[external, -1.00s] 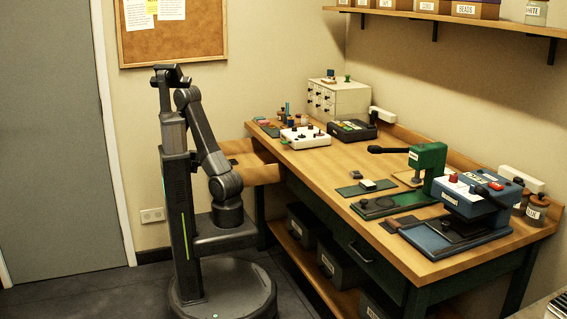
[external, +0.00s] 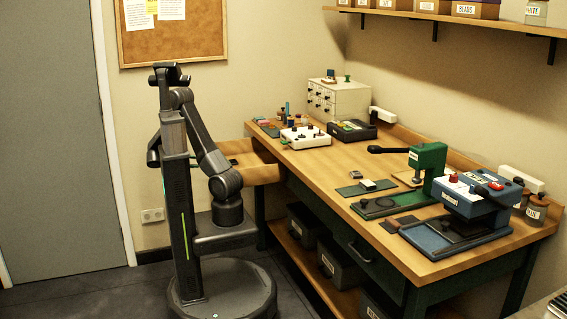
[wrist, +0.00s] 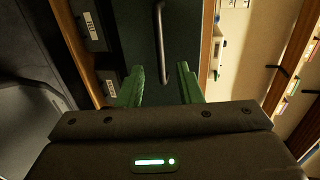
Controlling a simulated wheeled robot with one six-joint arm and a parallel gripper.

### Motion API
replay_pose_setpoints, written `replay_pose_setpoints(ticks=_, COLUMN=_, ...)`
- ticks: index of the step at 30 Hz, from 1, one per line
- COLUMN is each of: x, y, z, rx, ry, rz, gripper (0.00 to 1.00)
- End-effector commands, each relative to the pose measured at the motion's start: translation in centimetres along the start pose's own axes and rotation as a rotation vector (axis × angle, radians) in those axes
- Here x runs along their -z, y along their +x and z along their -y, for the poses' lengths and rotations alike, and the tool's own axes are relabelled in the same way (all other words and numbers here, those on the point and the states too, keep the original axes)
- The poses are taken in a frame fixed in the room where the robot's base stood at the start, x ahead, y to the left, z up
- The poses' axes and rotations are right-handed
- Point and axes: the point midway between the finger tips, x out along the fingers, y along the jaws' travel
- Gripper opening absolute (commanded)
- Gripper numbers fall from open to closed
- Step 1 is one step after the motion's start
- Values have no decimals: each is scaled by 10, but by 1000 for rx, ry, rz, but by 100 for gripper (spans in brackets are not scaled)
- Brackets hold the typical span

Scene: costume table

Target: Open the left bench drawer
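The left bench drawer (external: 262,174) stands pulled out from the far-left end of the bench front in the external view. Its front is hidden behind my column and arm. In the wrist view a dark green drawer front (wrist: 178,30) fills the middle, with a dark bar handle (wrist: 159,40) running up the picture. My gripper (wrist: 160,78) is open, its green fingers apart on either side of the handle's lower end. I see no finger touching the handle; the depth between them is hard to tell.
The bench top (external: 320,165) holds a white control box (external: 306,137), a green press (external: 428,165) and a blue press (external: 480,200). Another drawer with a handle (external: 360,251) is shut at the right. Labelled bins (external: 340,266) stand below. Floor is clear in front.

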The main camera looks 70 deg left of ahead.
Motion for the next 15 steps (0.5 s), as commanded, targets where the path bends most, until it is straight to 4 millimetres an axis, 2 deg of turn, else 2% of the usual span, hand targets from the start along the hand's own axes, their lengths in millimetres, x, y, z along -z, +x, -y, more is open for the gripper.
replay_pose_setpoints(ticks=1, x=0, y=-13, z=0, rx=-2, ry=0, rz=4, gripper=32)
replay_pose_setpoints(ticks=6, x=0, y=-44, z=0, rx=-1, ry=0, rz=2, gripper=32)
replay_pose_setpoints(ticks=10, x=0, y=-58, z=0, rx=0, ry=0, rz=1, gripper=32)
replay_pose_setpoints(ticks=15, x=0, y=-64, z=0, rx=0, ry=-1, rz=0, gripper=32)
